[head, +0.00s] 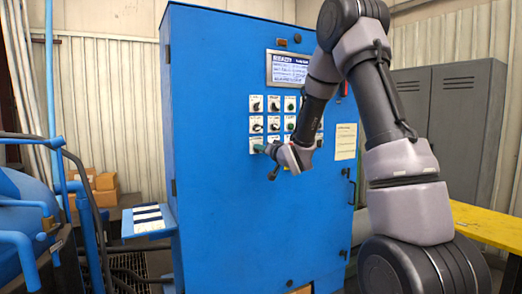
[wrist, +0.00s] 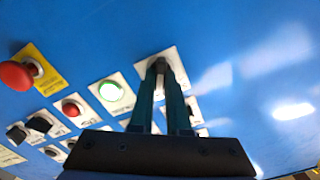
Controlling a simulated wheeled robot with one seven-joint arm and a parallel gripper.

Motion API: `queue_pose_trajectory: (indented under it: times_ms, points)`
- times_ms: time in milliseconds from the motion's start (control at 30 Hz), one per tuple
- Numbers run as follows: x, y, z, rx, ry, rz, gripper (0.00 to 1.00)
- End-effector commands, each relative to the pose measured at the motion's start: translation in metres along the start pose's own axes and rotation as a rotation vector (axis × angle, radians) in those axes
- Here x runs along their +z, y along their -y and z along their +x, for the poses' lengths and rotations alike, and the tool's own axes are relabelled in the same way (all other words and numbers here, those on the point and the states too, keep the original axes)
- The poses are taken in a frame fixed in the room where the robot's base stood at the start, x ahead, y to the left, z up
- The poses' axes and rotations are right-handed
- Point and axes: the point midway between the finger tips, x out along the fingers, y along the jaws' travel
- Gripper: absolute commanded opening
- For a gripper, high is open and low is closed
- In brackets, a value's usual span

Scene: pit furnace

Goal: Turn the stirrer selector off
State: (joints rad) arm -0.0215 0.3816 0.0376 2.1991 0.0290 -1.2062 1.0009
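The blue cabinet's panel of small controls (head: 273,103) faces me. In the wrist view, a black selector knob (wrist: 161,64) stands on a white plate (wrist: 179,66) at the panel's corner. My gripper (wrist: 162,74) has its two dark green fingers close together, with the knob between their tips. They appear shut on it. The fingers hide most of the knob, so its pointing direction is unclear. Its label is not readable, so I cannot confirm it is the stirrer selector. In the head view, my gripper (head: 268,150) is at the panel's lower left.
Near the knob are a lit green button (wrist: 111,91), a red button (wrist: 71,107), black selectors (wrist: 40,123) and a red mushroom button (wrist: 17,75). A display (head: 288,67) is above the panel. A small shelf (head: 148,221) juts from the cabinet's left side.

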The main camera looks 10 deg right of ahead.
Motion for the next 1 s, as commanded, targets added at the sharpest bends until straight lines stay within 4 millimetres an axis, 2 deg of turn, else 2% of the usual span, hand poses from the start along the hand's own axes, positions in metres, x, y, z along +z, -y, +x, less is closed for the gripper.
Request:
queue_pose_trajectory:
  times_ms: [467, 667, 1000]
  points:
    - [0.0, 0.0, -0.0003, 0.001, 0.0, -0.062, 0.0]
    - [0.0001, 0.0005, -0.0004, 0.001, 0.0, -0.191, 0.0]
    - [0.0006, 0.0017, -0.0004, 0.001, 0.0, -0.507, 0.0]
